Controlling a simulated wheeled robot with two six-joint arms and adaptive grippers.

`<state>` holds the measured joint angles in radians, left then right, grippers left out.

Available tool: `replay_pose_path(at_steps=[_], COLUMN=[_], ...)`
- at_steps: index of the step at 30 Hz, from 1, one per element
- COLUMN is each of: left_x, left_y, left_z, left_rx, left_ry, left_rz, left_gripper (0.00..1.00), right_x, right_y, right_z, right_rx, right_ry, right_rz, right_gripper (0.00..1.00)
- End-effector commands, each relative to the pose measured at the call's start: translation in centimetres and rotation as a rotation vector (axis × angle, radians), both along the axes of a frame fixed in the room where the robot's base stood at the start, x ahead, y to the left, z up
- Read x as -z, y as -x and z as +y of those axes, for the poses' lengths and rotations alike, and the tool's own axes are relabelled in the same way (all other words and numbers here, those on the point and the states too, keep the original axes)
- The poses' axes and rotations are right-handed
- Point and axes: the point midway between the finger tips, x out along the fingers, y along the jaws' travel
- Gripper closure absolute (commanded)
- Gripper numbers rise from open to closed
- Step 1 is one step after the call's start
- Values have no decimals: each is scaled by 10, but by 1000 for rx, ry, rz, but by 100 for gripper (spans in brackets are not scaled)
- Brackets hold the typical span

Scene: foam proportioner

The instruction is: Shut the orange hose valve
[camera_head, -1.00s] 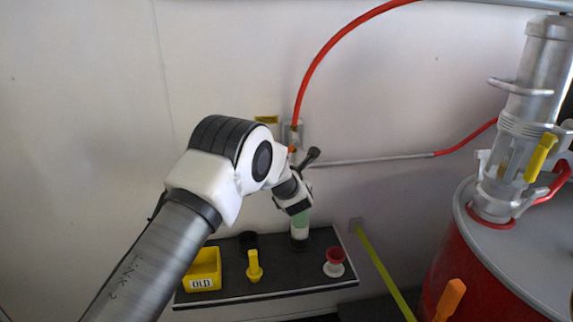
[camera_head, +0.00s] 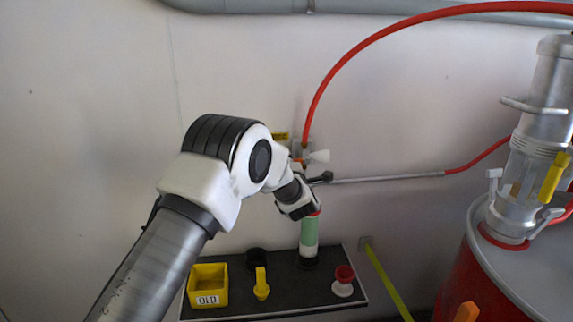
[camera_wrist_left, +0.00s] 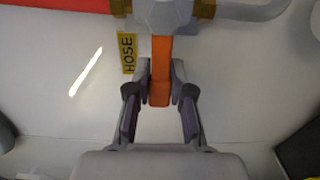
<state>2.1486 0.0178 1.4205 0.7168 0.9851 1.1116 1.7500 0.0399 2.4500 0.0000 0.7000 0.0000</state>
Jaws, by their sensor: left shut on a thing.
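The orange hose valve handle (camera_wrist_left: 160,70) shows in the left wrist view, extending down from a grey hexagonal valve body (camera_wrist_left: 165,14) and across the left-right line of hose and pipe. My left gripper (camera_wrist_left: 160,88) is shut on this handle, with a finger on each side. In the head view, my left gripper (camera_head: 312,180) is at the wall, just below the valve body (camera_head: 303,151). The handle is mostly hidden there. A yellow HOSE label (camera_wrist_left: 127,52) is on the wall beside the handle. My right gripper is not in view.
A red hose (camera_head: 350,55) arches up from the valve. A grey pipe (camera_head: 390,177) runs right. Below is a black shelf (camera_head: 320,300) with a green-and-white cylinder (camera_head: 308,238), yellow bin (camera_head: 208,287) and red knob (camera_head: 344,275). A red drum (camera_head: 463,270) stands right.

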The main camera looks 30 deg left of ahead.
Motion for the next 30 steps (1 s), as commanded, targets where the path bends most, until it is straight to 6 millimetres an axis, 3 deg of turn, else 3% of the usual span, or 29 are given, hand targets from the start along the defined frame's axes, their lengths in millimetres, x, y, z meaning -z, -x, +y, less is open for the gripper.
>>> replay_pose_path(at_steps=[14, 15, 17, 26, 30], left_x=[-2, -2, -2, -1, -1], left_y=[-1, -1, 0, 0, 10], left_z=[-1, -1, -1, -1, -9], left_rx=[2, 2, 2, 1, 2], left_ry=[-17, -17, -16, -15, -14], left_rz=[9, 8, 8, 9, 12], left_gripper=[100, 72, 52, 52, 52], right_x=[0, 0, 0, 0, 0], right_y=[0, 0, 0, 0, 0], right_z=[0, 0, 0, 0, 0], right_rx=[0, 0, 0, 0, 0], right_ry=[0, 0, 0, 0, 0], right_rz=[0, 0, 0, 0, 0], right_gripper=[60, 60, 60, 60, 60])
